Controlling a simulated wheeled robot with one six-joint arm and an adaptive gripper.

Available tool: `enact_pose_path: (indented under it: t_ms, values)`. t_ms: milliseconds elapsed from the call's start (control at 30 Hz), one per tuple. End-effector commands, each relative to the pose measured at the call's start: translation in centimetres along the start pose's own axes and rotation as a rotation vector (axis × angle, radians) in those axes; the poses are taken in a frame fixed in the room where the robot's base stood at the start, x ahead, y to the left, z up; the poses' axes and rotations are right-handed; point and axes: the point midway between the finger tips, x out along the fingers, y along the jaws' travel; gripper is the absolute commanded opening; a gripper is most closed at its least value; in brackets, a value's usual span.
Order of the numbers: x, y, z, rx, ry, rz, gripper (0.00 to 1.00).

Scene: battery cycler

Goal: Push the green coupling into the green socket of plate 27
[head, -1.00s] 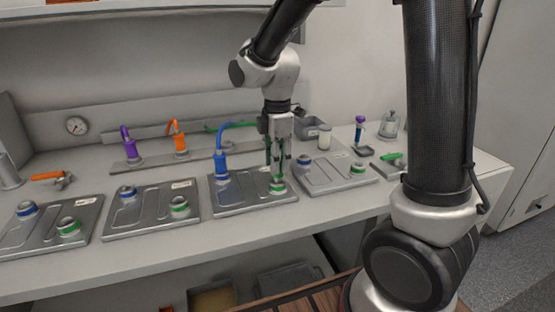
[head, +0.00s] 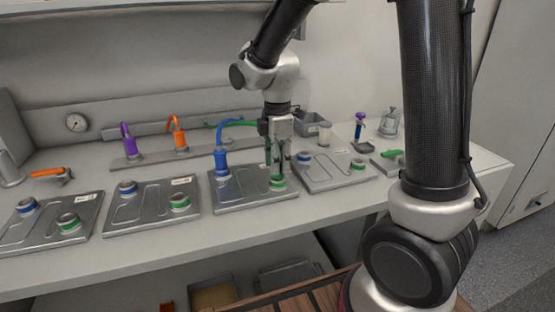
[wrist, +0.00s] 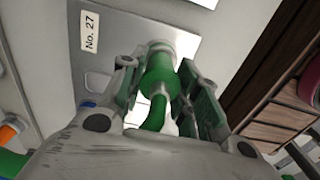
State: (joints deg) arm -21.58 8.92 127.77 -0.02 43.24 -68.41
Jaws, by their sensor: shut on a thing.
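Plate 27 (head: 250,200) lies on the bench, and its "No. 27" label (wrist: 90,30) shows in the wrist view. Its green socket (head: 277,184) is at its right side, under my gripper. My gripper (head: 275,168) points down and is shut on the green coupling (wrist: 159,76), which is upright and in line with the socket. The coupling's lower end meets the pale socket rim (wrist: 161,45); how deep it sits I cannot tell. A green hose (wrist: 157,115) leaves its top. A blue coupling (head: 221,162) stands on the plate's left socket.
Similar plates lie to the left (head: 150,208) and right (head: 325,178). Purple (head: 128,140) and orange (head: 179,133) couplings stand on a rail behind.

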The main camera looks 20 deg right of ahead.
Motion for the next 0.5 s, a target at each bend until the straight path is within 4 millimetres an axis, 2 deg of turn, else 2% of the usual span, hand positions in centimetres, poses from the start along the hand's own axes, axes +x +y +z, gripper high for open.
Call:
enact_pose_path:
  t_ms: [400, 433, 500]
  values:
    - [0.46, -0.03, 0.01, 0.0, 0.0, -0.001, 0.0]
    - [0.46, -0.03, 0.01, 0.0, 0.0, -0.001, 0.33]
    - [0.46, -0.03, 0.01, 0.0, 0.0, -0.001, 0.46]
